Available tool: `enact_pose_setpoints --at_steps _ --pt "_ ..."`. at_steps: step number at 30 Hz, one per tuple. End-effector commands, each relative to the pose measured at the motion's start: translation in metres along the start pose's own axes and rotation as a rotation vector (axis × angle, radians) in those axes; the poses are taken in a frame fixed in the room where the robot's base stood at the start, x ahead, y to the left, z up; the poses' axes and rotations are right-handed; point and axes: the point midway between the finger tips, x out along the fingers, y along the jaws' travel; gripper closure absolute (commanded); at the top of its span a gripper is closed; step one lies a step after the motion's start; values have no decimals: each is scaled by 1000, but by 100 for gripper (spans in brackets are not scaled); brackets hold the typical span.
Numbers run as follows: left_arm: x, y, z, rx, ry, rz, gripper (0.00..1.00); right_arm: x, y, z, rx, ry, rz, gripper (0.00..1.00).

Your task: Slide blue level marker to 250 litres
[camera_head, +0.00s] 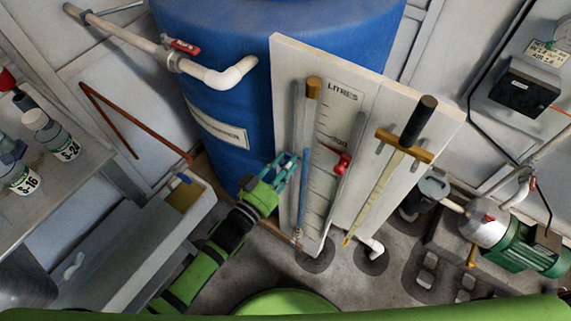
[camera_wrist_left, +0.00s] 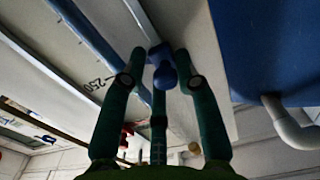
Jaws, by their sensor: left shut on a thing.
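The white gauge board (camera_head: 352,82) leans in front of the blue tank and carries a scale headed LITRES. My left gripper (camera_head: 292,162) reaches up from below to the left edge of the scale, beside the sight tube with blue liquid (camera_head: 301,190). In the left wrist view, the blue level marker (camera_wrist_left: 164,75) is a small blue knob between the green fingers, which are shut on it. The 250 mark (camera_wrist_left: 103,85) shows on the scale just left of the knob. In the head view the gripper hides the blue marker. My right gripper is out of view.
A red marker (camera_head: 342,162) sits on the right side of the scale. A dipstick with a black handle (camera_head: 418,120) hangs further right. The blue tank (camera_head: 225,90) stands behind, with a white pipe (camera_head: 232,75). A grey trough (camera_head: 150,245) lies at lower left.

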Motion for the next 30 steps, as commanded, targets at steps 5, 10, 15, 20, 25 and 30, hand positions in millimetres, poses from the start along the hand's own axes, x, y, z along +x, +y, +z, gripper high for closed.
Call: enact_pose_setpoints --at_steps 5,10,15,20,25,30 --pt "0 -9 -1 11 -1 -13 100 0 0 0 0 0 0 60" --pt "0 -9 -1 10 -1 -13 56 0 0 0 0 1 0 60" --pt "0 -8 0 9 -2 -13 56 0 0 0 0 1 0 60" --pt "-2 -8 1 8 -4 -13 56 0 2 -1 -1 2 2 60" --pt "-23 -6 2 6 -5 -11 56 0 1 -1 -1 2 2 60" --pt "-60 -4 2 4 -5 -7 56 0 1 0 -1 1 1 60"
